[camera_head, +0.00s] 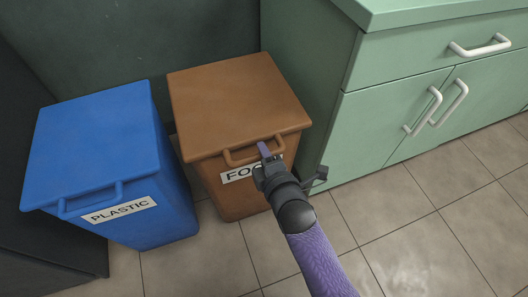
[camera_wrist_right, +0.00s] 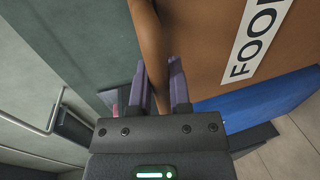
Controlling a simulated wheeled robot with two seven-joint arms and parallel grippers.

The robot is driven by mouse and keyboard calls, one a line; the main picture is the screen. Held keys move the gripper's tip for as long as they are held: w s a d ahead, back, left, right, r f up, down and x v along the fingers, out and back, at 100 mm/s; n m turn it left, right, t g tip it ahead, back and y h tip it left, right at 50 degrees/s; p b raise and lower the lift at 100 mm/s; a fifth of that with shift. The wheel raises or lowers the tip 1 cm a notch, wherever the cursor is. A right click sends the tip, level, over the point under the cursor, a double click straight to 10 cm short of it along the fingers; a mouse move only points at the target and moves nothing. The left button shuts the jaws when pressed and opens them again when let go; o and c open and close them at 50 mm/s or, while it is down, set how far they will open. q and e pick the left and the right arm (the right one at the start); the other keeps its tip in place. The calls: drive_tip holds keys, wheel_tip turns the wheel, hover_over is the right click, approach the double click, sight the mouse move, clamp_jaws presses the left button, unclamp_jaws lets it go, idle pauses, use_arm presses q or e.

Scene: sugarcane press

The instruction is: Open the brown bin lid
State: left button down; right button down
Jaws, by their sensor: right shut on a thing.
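The brown bin (camera_head: 235,190) stands on the floor with a white label reading FOO, the rest covered by my gripper. Its brown lid (camera_head: 235,95) lies flat and closed on top, with a handle (camera_head: 238,158) along the front edge. My right gripper (camera_head: 266,152) is at the right part of this handle. In the right wrist view its two purple fingers (camera_wrist_right: 163,85) are on either side of the brown handle (camera_wrist_right: 148,40), shut on it. The label (camera_wrist_right: 256,40) shows at the right there. My left gripper is in neither view.
A blue bin (camera_head: 120,165) labelled PLASTIC stands close on the left, its lid closed. A green cabinet (camera_head: 400,115) with white handles stands close on the right. A dark green wall is behind. The tiled floor (camera_head: 400,230) in front is clear.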

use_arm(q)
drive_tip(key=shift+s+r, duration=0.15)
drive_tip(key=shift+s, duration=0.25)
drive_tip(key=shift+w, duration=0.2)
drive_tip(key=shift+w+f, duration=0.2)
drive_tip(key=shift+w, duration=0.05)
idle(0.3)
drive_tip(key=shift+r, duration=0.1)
